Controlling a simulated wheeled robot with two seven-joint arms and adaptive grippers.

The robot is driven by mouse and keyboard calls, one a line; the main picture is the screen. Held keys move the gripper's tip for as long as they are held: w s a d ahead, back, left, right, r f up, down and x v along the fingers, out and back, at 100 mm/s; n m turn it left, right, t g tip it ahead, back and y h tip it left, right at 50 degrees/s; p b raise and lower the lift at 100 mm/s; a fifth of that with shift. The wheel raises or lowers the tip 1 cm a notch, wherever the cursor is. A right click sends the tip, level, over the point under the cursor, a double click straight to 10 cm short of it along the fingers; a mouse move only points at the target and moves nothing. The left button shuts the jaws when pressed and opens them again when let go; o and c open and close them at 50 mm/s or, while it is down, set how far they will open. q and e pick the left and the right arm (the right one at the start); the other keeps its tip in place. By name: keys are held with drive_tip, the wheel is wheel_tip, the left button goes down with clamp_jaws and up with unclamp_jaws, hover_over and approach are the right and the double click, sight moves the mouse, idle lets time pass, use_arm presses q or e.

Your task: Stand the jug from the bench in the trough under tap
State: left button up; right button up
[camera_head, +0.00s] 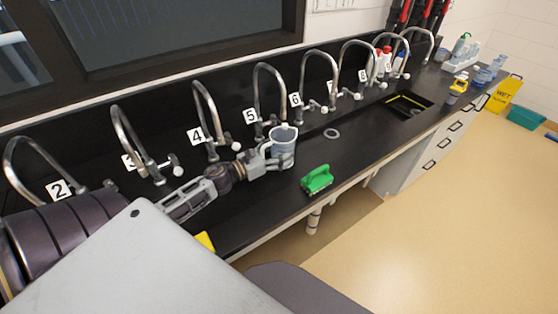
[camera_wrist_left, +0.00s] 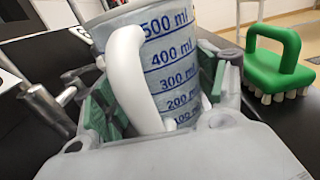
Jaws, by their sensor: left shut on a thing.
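The jug (camera_head: 283,150) is a clear measuring jug with blue marks and a white handle. It is upright in my left gripper (camera_head: 270,153), in front of the tap labelled 5 (camera_head: 268,90). In the left wrist view the jug (camera_wrist_left: 172,75) stands between the green-padded fingers of my left gripper (camera_wrist_left: 160,105), with its handle toward the camera. The gripper is shut on it. The jug's base is hidden, so I cannot tell whether it touches the trough (camera_head: 345,118). My right gripper is not in view.
A green brush (camera_head: 317,179) stands on the black bench to the right of the jug; it shows in the wrist view (camera_wrist_left: 272,62). A pale ring (camera_head: 331,133) lies behind it. Several numbered taps line the back. A sink (camera_head: 408,104) and bottles are farther right. A yellow wet-floor sign (camera_head: 505,93) stands beyond.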

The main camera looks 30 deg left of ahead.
use_arm(q)
drive_tip(key=shift+f, duration=1.95)
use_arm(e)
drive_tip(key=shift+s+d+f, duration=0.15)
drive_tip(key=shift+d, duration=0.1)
use_arm(q)
drive_tip(key=shift+f, duration=0.15)
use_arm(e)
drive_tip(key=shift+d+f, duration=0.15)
use_arm(q)
drive_tip(key=o, duration=1.1)
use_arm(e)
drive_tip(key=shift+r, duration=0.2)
